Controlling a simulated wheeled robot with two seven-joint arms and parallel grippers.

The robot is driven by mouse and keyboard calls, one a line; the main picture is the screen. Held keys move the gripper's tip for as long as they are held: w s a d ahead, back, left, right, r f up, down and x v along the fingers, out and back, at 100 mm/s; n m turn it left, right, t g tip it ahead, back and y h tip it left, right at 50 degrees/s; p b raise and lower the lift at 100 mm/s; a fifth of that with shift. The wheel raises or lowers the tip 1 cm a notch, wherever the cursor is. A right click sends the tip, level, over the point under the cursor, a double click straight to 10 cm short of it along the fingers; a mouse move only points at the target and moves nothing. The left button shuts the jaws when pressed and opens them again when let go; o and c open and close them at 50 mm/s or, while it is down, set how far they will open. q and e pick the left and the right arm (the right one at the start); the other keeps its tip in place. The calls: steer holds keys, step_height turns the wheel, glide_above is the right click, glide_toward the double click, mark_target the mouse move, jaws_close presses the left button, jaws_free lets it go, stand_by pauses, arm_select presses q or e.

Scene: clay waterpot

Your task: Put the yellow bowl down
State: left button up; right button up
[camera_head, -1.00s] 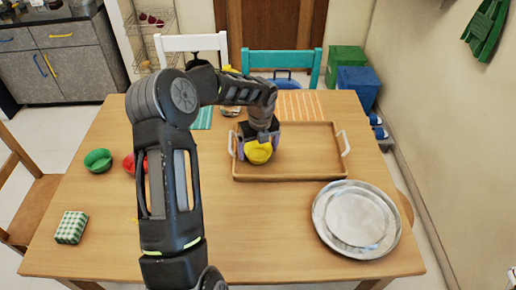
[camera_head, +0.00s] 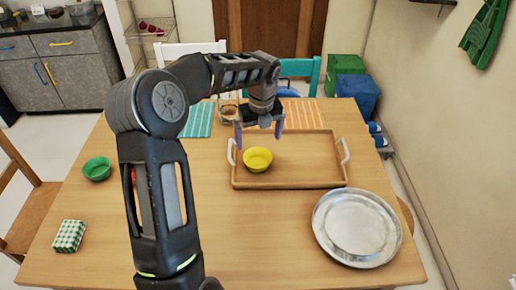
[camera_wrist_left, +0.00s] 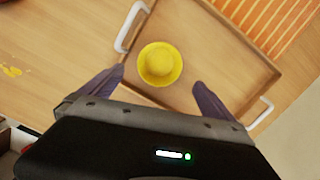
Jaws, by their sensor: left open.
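The yellow bowl (camera_head: 257,159) sits upright in the left part of the wooden tray (camera_head: 310,184). It also shows in the left wrist view (camera_wrist_left: 160,64), beyond and between my fingers. My left gripper (camera_head: 259,138) is open and empty, raised above the bowl and apart from it. In the left wrist view its two fingers (camera_wrist_left: 163,85) are spread wide with nothing between them. My right gripper is not in any view.
A round metal platter (camera_head: 357,228) lies right of the tray's front. A green bowl (camera_head: 97,169) and a green checkered block (camera_head: 69,236) are on the left. A red thing is mostly hidden behind my arm. The table's front middle is clear.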

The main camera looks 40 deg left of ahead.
arm_select(q)
step_height(320, 180, up, 2)
steer(key=shift+s+d+r, duration=0.1)
steer(key=shift+d+r, duration=0.05)
stand_by(0.7)
